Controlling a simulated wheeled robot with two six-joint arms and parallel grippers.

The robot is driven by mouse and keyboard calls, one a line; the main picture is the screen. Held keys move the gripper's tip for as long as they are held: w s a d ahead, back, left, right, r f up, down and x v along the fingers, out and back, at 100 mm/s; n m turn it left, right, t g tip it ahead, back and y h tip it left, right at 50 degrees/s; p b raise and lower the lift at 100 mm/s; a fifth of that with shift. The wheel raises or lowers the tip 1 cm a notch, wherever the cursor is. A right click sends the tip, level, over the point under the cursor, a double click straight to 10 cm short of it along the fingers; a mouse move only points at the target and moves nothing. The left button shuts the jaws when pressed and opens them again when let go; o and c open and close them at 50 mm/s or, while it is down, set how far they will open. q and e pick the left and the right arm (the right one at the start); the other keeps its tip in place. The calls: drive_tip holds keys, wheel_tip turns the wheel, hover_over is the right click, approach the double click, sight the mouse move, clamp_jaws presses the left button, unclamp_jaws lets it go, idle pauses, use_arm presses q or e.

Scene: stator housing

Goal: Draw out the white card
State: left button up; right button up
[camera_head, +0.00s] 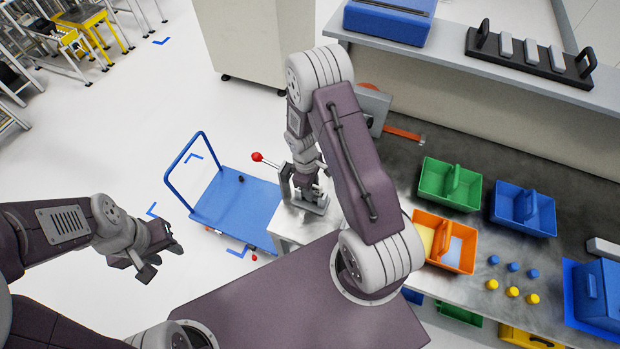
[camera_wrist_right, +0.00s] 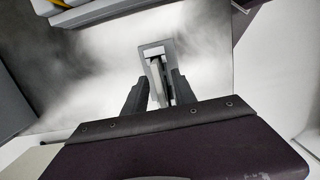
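I cannot make out a white card with certainty. In the right wrist view, a light grey slotted frame (camera_wrist_right: 154,50) stands on a bright metal surface, with a narrow pale piece (camera_wrist_right: 157,82) inside it. My right gripper (camera_wrist_right: 162,80) reaches down over this frame, its two dark fingers apart on either side; contact is not clear. In the head view, my right gripper (camera_head: 310,204) is low at a grey fixture (camera_head: 286,184) with a red-knobbed lever, and its fingertips are hard to see. My left gripper (camera_head: 136,268) hangs empty over the floor at the left, fingers apart.
A blue cart (camera_head: 236,208) stands behind the fixture. On the metal bench are a green bin (camera_head: 450,186), a blue bin (camera_head: 524,210) and an orange bin (camera_head: 455,262) holding yellow and pale pieces. Several blue and yellow knobs (camera_head: 512,292) stand in front of the bins.

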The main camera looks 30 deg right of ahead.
drive_tip(key=shift+f, duration=0.65)
clamp_jaws()
drive_tip(key=c, duration=0.7)
unclamp_jaws()
drive_tip(key=shift+r+p, duration=0.3)
clamp_jaws()
wheel_tip(320, 180, up, 6)
drive_tip(key=p, duration=0.5)
drive_tip(key=shift+s, duration=0.1)
drive_tip(key=shift+r+p, duration=0.15)
drive_tip(key=shift+p, duration=0.2)
wheel_tip(320, 180, up, 6)
drive_tip(key=p, duration=0.5)
drive_tip(key=shift+r+p, duration=0.2)
drive_tip(key=shift+p, duration=0.15)
drive_tip(key=shift+f, duration=0.15)
